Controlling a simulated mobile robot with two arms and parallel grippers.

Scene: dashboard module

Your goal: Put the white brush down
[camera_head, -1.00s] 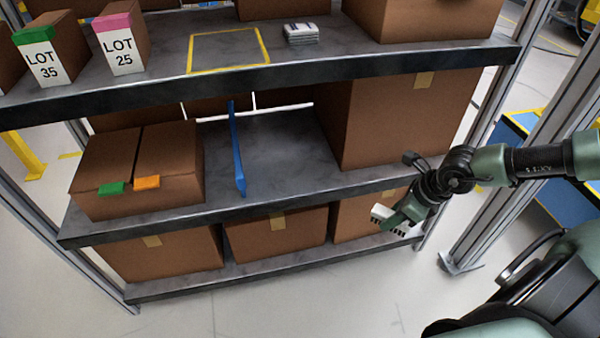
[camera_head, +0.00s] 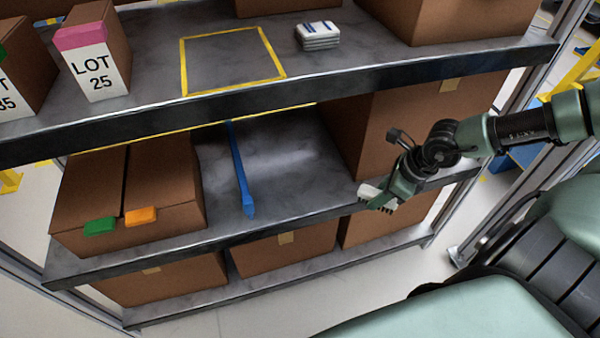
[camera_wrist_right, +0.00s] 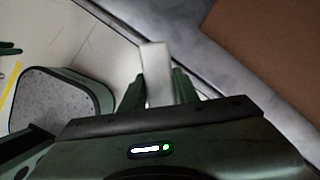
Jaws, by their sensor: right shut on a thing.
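The white brush (camera_head: 371,194) is in my right gripper (camera_head: 392,194), in front of the middle shelf's right part in the head view. It has a white body with dark bristles pointing down. In the right wrist view the white brush (camera_wrist_right: 156,75) shows between the two green fingers of my right gripper (camera_wrist_right: 157,88), which are shut on it. It is clear of the shelf boards as far as I can tell. On the upper shelf (camera_head: 160,60) a yellow outlined rectangle (camera_head: 184,68) is empty. My left gripper is not in view.
A folded white cloth stack (camera_head: 318,36) lies right of the yellow outline. The LOT 25 box (camera_head: 95,60) stands to its left. Large brown boxes fill the right side. A blue divider (camera_head: 238,170) and a brown carton (camera_head: 155,185) are on the middle shelf, with bare surface beside the divider.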

